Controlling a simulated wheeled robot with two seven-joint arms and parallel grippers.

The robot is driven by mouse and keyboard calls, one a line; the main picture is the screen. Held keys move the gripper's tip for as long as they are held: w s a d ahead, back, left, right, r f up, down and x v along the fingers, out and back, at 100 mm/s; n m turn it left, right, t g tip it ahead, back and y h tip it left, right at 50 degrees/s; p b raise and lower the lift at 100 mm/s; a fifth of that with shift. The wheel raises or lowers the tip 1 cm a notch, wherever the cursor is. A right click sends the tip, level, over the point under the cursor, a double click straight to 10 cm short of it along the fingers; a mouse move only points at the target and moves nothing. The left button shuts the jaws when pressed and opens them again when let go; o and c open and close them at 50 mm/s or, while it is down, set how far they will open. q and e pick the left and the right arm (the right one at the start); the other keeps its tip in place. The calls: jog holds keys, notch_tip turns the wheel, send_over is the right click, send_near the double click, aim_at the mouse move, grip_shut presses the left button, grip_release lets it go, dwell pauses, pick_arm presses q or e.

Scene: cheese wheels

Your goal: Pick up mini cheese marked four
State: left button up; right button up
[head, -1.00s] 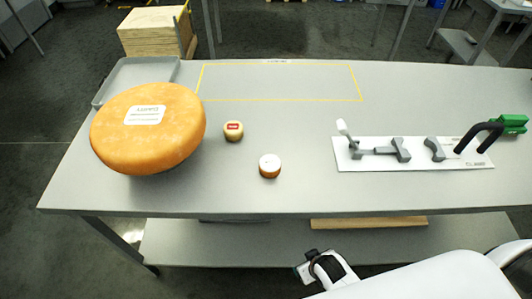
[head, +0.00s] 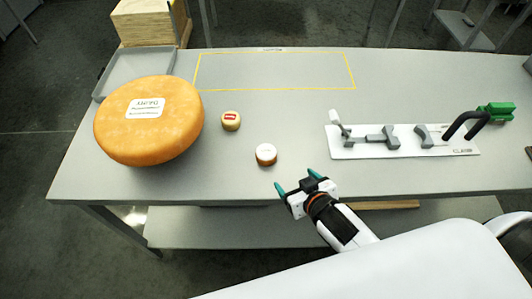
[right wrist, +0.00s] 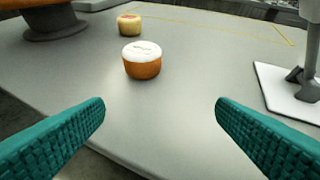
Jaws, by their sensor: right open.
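A small cheese with a white top and orange-brown side (head: 266,155) stands near the table's front edge; it also shows in the right wrist view (right wrist: 142,62). A second small cheese, pale yellow with a red label (head: 230,121), stands behind it and to the left, and shows in the right wrist view (right wrist: 129,25). I cannot read a number on either. My right gripper (head: 298,181) is open and empty at the front edge, right of and nearer than the white-topped cheese. Its teal fingers (right wrist: 160,125) are apart, with the cheese beyond them. My left gripper is not in view.
A large orange cheese wheel (head: 150,120) sits at the left, in front of a grey tray (head: 110,88). A white board with a clamp fixture (head: 345,152) lies at the right, near a green object (head: 495,112). A yellow outlined area (head: 275,89) at the back is empty.

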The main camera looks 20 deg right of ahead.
aim_at(271, 158)
jog(key=shift+w+a+r+n+t+y, duration=0.15)
jog(key=shift+w+a+n+t+y, duration=0.05)
jog(key=shift+w+a+t+y, duration=0.25)
jog(key=shift+w+a+r+n+t+y, duration=0.2)
jog(key=shift+w+a+t+y, duration=0.15)
jog(key=shift+w+a+t, duration=0.15)
jog(key=p+x, duration=0.1)
jog(key=x, duration=0.5)
jog(key=shift+w+a+f+p, duration=0.1)
jog(key=shift+w+a+p, duration=0.05)
jog(key=shift+w+p, duration=0.2)
jog(key=p+x, duration=0.1)
jog(key=x, duration=0.3)
jog(key=shift+w, duration=0.45)
jog(key=shift+w+f, duration=0.1)
jog(key=shift+w, duration=0.1)
jog(key=shift+s, duration=0.1)
jog(key=shift+c, duration=0.4)
jog(key=c, duration=1)
